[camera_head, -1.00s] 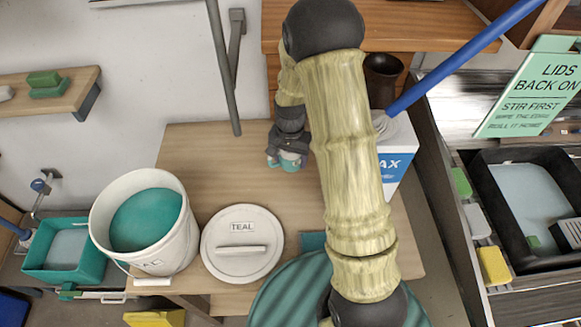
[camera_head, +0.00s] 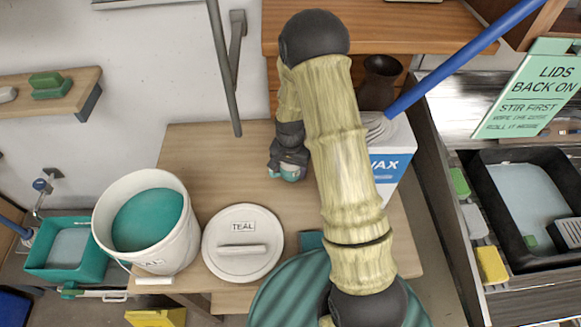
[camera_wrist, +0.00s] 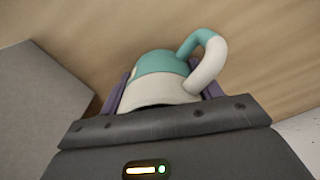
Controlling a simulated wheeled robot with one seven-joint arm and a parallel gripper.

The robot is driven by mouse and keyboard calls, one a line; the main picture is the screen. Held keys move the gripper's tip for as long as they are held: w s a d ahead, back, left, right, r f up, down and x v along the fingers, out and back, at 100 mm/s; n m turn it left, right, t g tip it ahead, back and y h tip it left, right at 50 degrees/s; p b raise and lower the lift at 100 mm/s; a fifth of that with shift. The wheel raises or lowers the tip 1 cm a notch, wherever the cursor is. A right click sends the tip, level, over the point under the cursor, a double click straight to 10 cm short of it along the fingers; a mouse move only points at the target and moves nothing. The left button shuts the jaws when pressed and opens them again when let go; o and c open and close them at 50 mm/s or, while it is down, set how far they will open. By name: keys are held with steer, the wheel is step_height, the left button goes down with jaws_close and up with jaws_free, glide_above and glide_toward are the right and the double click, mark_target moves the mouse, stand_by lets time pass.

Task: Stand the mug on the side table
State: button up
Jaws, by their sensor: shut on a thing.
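The mug (camera_wrist: 165,80) is teal on one part and off-white on the other, with a looped handle (camera_wrist: 208,62) at the upper right of the wrist view. My gripper (camera_wrist: 163,92) is shut on it, with a purple finger at each side. In the head view a small part of the mug (camera_head: 291,175) shows below my gripper (camera_head: 288,166). The light wooden table (camera_head: 215,155) lies beneath them. I cannot tell whether the mug touches the tabletop. My arm hides part of the table to the right.
A white bucket of teal glaze (camera_head: 182,235) and a round lid marked TEAL (camera_head: 225,262) are at the table's front left. A blue-and-white box (camera_head: 392,165) and a dark vase (camera_head: 380,85) stand right of my arm.

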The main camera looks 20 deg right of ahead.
steer(key=shift+f, duration=0.2)
steer(key=o, duration=1.3)
steer(key=shift+r, duration=0.1)
step_height(320, 180, up, 6)
steer(key=shift+r+b, duration=0.25)
steer(key=shift+b, duration=0.45)
steer(key=shift+r, duration=0.6)
